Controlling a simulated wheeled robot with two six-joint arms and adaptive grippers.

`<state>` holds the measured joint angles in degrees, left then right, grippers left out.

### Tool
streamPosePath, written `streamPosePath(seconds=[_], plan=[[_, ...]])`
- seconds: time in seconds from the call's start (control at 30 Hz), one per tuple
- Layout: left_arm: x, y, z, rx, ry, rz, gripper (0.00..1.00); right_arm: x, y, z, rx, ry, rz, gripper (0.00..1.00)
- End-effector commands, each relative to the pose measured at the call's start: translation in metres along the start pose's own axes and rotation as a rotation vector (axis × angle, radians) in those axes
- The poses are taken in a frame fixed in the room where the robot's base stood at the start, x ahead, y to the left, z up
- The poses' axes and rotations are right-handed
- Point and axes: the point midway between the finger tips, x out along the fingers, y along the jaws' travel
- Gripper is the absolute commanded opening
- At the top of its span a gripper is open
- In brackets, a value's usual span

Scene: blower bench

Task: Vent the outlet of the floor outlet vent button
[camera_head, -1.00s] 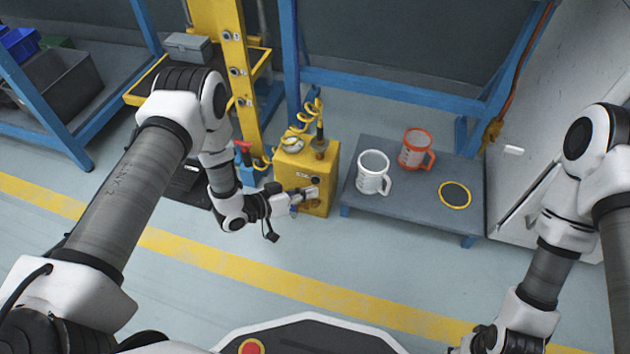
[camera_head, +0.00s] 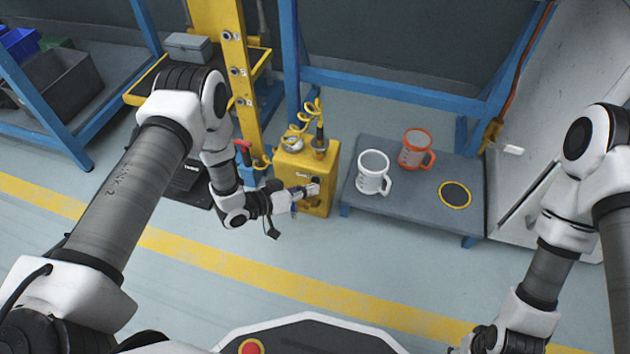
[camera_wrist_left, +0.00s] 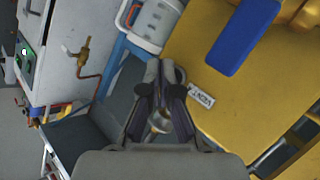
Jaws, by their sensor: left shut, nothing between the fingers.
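The yellow floor box (camera_head: 327,158) stands on the floor left of the low grey table; its yellow face also fills the right of the left wrist view (camera_wrist_left: 215,60). A small white label (camera_wrist_left: 201,95) sits on that face, right of my fingers. My left gripper (camera_head: 312,189) is at the front face of the box, shut and empty. In the left wrist view its fingertips (camera_wrist_left: 161,72) are in front of the box's edge. I cannot tell whether they touch it. The vent button cannot be made out clearly. My right gripper (camera_head: 487,340) is partly cut off at the bottom.
A white mug (camera_head: 373,175), an orange-rimmed mug (camera_head: 415,150) and a yellow-rimmed dark disc (camera_head: 455,194) are on the low grey table (camera_head: 415,208). Floor in front is clear.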

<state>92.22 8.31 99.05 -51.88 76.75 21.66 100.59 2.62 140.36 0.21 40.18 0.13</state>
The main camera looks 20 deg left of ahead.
Motion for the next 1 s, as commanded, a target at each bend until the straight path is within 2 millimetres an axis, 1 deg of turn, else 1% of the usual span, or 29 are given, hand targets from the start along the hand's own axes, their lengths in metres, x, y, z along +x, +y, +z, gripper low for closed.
streamPosePath(seconds=[1.0], plan=[[0.0052,-0.0038,-0.0038,0.0,0.0,0.0,0.0,0.0018,0.0,0.0,0.0,0.0,0.0,0.4]])
